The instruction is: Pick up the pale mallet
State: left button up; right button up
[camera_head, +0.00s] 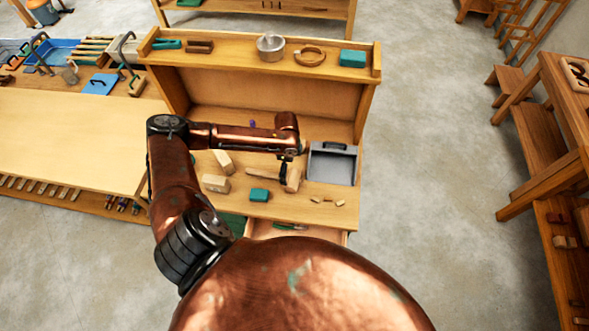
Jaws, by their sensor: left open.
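The pale mallet (293,181) lies on the wooden bench, its block head at the right and its thin handle pointing left. My left gripper (283,176) is small and dark in the head view and points down at the mallet, by the handle close to the head. It is open. It partly hides the mallet there, and I cannot tell whether the fingers touch it or straddle the handle. My right gripper is not in view.
Right of the mallet stands a grey tray (332,181). An open drawer (337,238) juts out below. A raised back shelf (270,84) holds a metal pot (270,47).

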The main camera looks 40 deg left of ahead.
aim_at(273, 176)
pick_arm(q)
jog(key=s+f, duration=0.1)
jog(key=s+f+p, duration=0.1)
jog(key=s, duration=0.1)
jog(key=shift+a+f, duration=0.3)
jog(key=shift+f, duration=0.1)
jog(key=f, duration=0.1)
jog(key=w+f, duration=0.1)
jog(key=f, duration=0.1)
jog(key=shift+w+f, duration=0.1)
jog(key=shift+w, duration=0.1)
jog(key=shift+w+f, duration=0.1)
jog(key=shift+f, duration=0.35)
jog(key=shift+s+a+r, duration=0.1)
jog(key=shift+s+r, duration=0.05)
jog(key=shift+s, duration=0.15)
jog(key=shift+c, duration=0.9)
jog(key=shift+w, duration=0.3)
jog(key=c, duration=0.3)
jog(key=shift+c, duration=0.8)
jog(key=shift+s, duration=0.2)
jog(key=c, duration=0.3)
jog(key=shift+w, duration=0.1)
jog(key=c, duration=0.6)
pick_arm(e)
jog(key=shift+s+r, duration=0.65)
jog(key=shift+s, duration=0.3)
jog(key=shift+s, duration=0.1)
